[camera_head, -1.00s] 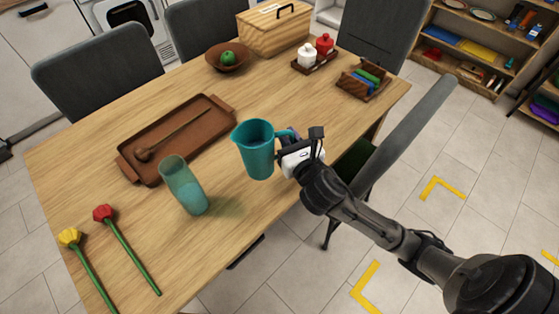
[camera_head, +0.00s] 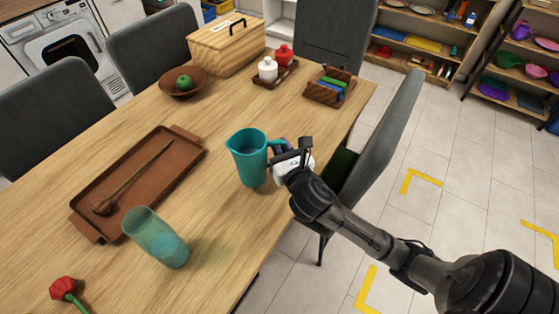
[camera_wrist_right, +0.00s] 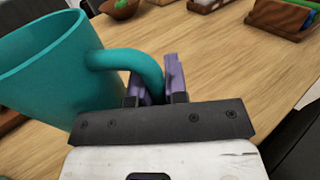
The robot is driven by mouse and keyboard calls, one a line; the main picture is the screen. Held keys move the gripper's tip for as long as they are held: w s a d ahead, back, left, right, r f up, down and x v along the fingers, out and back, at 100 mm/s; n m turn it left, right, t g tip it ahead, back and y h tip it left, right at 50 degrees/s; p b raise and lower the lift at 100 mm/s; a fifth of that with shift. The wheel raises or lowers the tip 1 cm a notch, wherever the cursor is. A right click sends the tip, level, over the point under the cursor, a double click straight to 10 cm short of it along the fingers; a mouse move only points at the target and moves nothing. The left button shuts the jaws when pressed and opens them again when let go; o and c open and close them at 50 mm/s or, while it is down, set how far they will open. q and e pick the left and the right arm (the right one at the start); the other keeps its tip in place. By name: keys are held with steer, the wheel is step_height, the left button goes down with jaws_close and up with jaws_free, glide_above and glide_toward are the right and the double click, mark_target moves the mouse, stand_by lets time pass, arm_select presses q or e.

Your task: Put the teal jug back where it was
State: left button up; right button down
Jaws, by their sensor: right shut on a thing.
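The teal jug (camera_head: 248,160) is upright at the right side of the wooden table, its handle facing my right arm. My right gripper (camera_head: 281,148) is shut on that handle. In the right wrist view, the jug (camera_wrist_right: 45,65) fills the left side and its handle runs between the two purple fingers of the gripper (camera_wrist_right: 153,80). I cannot tell for sure whether the jug's base touches the table. My left gripper is not in view.
A translucent teal glass (camera_head: 157,238) stands left of the jug. Beyond it lies a brown tray (camera_head: 82,197) with a wooden spoon. A bowl (camera_head: 195,84), a wooden box (camera_head: 212,48), a condiment set and a small wooden caddy (camera_head: 330,90) stand farther back. Table around the jug is clear.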

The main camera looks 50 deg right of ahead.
steer(key=shift+f+b, duration=1.1)
steer(key=shift+f, duration=0.8)
steer(key=shift+r, duration=0.1)
steer(key=c, duration=1.6)
jaws_free()
steer(key=shift+f, duration=0.2)
steer(key=o, duration=0.5)
steer(key=shift+c, duration=0.2)
